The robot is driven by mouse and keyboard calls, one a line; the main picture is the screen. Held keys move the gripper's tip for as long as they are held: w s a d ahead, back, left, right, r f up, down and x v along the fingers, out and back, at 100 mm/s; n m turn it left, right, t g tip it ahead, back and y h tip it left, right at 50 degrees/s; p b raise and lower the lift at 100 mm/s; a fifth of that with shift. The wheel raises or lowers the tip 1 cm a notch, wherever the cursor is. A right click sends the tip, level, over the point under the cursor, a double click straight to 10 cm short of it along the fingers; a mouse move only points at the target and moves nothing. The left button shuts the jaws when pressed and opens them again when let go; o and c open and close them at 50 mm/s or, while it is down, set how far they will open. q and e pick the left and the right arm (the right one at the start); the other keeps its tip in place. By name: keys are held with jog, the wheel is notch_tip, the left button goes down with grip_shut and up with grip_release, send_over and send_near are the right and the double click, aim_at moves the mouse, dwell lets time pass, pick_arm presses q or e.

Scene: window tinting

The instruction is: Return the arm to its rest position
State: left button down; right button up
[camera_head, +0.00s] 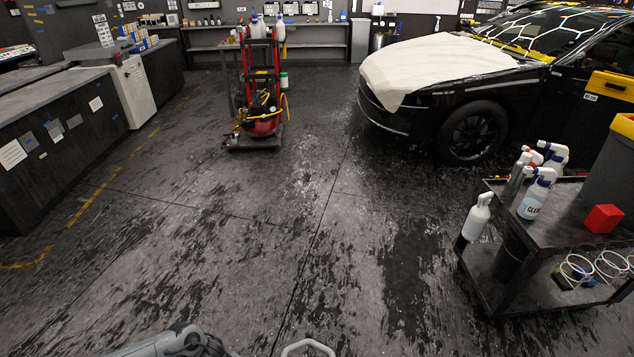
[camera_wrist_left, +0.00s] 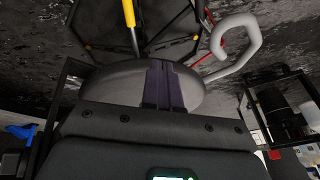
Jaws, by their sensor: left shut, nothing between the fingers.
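In the head view, a light grey part of my left arm shows at the bottom edge, left of the middle, over the floor. Its gripper cannot be made out there. In the left wrist view, my left gripper (camera_wrist_left: 165,85) has its two dark fingers together, shut and empty. My right arm and gripper are in neither view.
A black cart (camera_head: 493,277) with spray bottles (camera_head: 537,193) and a red block (camera_head: 603,219) stands at right. A black car (camera_head: 470,85) with a white cover (camera_head: 430,62) is behind it. A red hand truck (camera_head: 262,85) stands further back. The middle floor is clear.

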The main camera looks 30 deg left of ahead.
pick_arm(q)
jog(key=w+d+r+n+t+p, duration=0.1)
jog(key=d+r, duration=0.2)
jog(key=d, duration=0.4)
jog(key=w+d+r+n+t+p, duration=0.1)
jog(key=d+r, duration=0.1)
jog(key=d, duration=0.5)
jog(key=d+r+n+t+y+p, duration=0.2)
jog(key=d+r+n, duration=0.35)
jog(key=r, duration=0.45)
jog(key=s+a+r+n+g+y+p, duration=0.1)
jog(key=s+a+r+n+p, duration=0.15)
jog(key=s+r+n, duration=0.45)
jog(key=s+a+r+n+g+y+p, duration=0.1)
jog(key=s+r+n+p, duration=0.15)
jog(key=r, duration=0.75)
notch_tip(320, 180, up, 36)
jog(key=p, duration=3.6)
jog(key=shift+w+a, duration=0.15)
jog(key=shift+w, duration=0.1)
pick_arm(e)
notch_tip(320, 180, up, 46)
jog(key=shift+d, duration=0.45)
pick_arm(q)
jog(key=shift+f, duration=0.1)
